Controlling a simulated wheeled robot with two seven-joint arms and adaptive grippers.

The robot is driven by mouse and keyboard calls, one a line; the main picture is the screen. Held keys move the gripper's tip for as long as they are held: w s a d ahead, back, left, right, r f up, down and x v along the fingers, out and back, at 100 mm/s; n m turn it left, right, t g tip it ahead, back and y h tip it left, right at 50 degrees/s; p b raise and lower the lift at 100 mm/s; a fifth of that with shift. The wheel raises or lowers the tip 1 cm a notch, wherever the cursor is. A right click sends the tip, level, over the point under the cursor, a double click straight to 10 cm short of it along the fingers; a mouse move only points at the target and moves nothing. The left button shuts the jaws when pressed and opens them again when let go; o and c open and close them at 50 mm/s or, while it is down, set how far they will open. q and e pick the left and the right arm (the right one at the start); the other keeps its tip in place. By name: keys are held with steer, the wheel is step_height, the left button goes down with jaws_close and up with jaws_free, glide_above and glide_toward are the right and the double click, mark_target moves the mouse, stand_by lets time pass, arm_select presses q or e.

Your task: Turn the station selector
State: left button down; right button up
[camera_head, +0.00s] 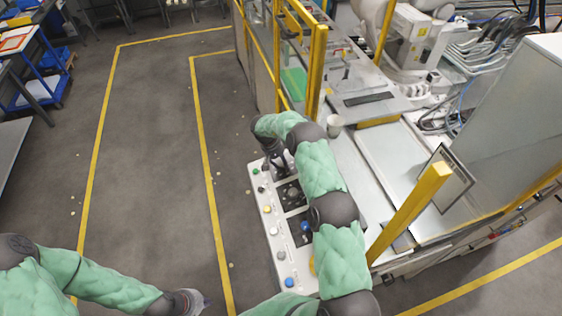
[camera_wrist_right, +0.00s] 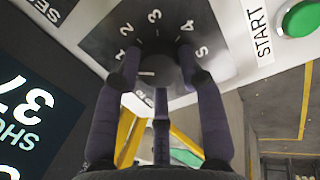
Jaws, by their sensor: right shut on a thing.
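The station selector is a dark knob (camera_wrist_right: 160,72) on a grey plate with the numbers 1 to 5 around it, in the right wrist view. My right gripper (camera_wrist_right: 160,65) is shut on this knob, with fingers on both sides. The fingers hide part of the knob, and a short pale line shows near its middle; I cannot tell which number it marks. In the head view my right gripper (camera_head: 277,162) is at the far end of the white control panel (camera_head: 272,222). My left gripper (camera_head: 192,301) is low at the bottom, away from the panel; its fingers are unclear.
A green START button (camera_wrist_right: 299,18) sits beside the selector plate. A dark display (camera_wrist_right: 35,120) lies on its other side. Several coloured buttons line the panel. A yellow post (camera_head: 410,212) stands right of my right arm. The grey floor (camera_head: 150,170) at left is clear.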

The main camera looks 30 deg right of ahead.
steer(key=shift+s+a+f+n+p, duration=0.1)
steer(key=shift+s+f+n+p, duration=0.1)
steer(key=shift+n, duration=0.75)
steer(key=shift+s+a+f+n+p, duration=0.1)
steer(key=shift+n+p, duration=0.05)
steer(key=shift+n, duration=0.8)
steer(key=o, duration=1.1)
steer(key=shift+o, duration=0.2)
steer(key=shift+d+r, duration=0.1)
steer(key=shift+w+r, duration=0.15)
steer(key=shift+r, duration=0.15)
steer(key=v, duration=1.1)
steer(key=shift+a+r, duration=0.15)
steer(key=shift+a, duration=0.15)
